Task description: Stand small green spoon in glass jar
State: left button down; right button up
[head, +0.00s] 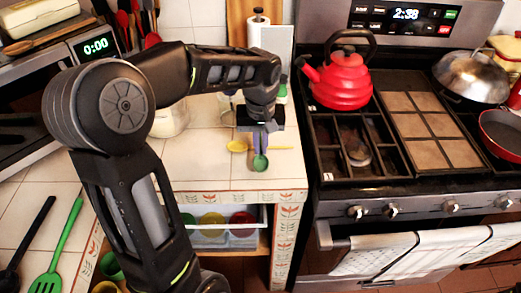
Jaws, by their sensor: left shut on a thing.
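The small green spoon (260,162) is at my left gripper (261,139), over the tiled counter left of the stove. My left gripper points down and is shut on the spoon, whose green bowl shows just below the fingertips. I cannot tell whether the bowl touches the counter. A pale, clear-looking jar (170,120) stands on the counter to the left, partly hidden by my left arm; I cannot be sure it is the glass jar. My right gripper is not in view.
A yellow spoon (237,145) lies just left of my left gripper. A paper towel holder (258,30) stands behind. The stove with a red kettle (343,82) is to the right. A green slotted spatula (48,280) lies at front left. The counter's front strip is clear.

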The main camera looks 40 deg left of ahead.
aim_at(261, 154)
pick_arm(q)
jog(key=shift+f, duration=1.15)
jog(key=shift+f, duration=0.15)
jog(key=c, duration=1.6)
grip_release()
jog(key=shift+o, duration=0.2)
notch_tip(261, 154, up, 12)
jog(key=shift+s+d, duration=0.3)
jog(key=shift+s, duration=0.1)
